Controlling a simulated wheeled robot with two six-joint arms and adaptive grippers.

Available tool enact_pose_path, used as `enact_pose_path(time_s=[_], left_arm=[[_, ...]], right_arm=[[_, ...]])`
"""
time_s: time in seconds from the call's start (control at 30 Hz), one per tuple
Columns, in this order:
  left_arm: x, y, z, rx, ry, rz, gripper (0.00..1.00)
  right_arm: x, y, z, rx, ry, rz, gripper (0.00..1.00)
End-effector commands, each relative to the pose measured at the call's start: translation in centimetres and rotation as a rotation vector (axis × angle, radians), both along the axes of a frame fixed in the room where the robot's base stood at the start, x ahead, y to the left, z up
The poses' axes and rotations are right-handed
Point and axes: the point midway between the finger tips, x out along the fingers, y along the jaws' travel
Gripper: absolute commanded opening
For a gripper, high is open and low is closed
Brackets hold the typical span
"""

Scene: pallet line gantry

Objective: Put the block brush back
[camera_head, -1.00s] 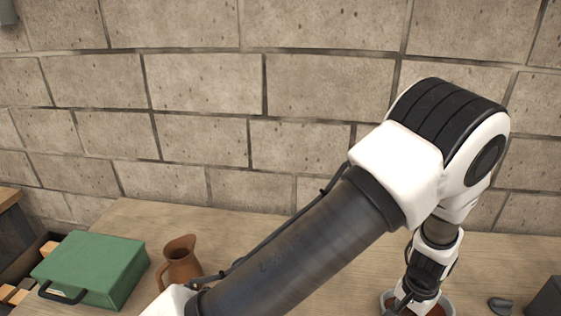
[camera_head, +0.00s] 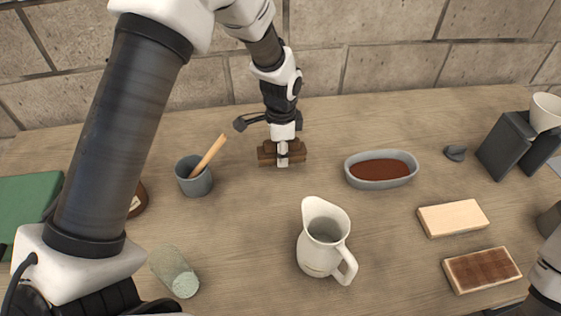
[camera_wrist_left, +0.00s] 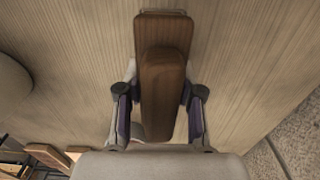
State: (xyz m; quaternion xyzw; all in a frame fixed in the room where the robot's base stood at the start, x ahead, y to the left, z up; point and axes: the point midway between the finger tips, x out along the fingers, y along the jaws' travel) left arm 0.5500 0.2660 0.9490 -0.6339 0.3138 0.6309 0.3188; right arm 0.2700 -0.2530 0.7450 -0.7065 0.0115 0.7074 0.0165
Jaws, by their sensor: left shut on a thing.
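The block brush (camera_head: 296,157) is a brown wooden block with a raised grip on top. My left gripper (camera_head: 283,148) comes down from above and is shut on it, near the back of the table. In the left wrist view the brush (camera_wrist_left: 163,28) lies lengthwise between the two fingers, pointing away from the palm. Its underside is hidden, and I cannot tell whether it touches the table. My right gripper is not in view; only a white part of my right arm shows at the lower right edge.
Left of the brush stands a grey cup (camera_head: 194,180) with a wooden stick; right is a grey dish (camera_head: 352,175) with reddish-brown contents. A green case (camera_head: 30,200) is at left.

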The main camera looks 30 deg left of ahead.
Motion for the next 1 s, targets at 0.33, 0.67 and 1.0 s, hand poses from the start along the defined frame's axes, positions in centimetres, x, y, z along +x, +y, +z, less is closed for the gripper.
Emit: enact_pose_path(time_s=[0.33,0.67,1.0], left_arm=[[0.0,0.0,-3.9,0.0,-0.001,0.002,0.0],[0.0,0.0,-4.2,0.0,-0.001,0.002,0.62],[0.0,0.0,-3.8,0.0,-0.001,0.003,0.62]], right_arm=[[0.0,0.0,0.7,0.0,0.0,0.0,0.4],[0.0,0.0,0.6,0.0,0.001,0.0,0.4],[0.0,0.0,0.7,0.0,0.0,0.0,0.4]])
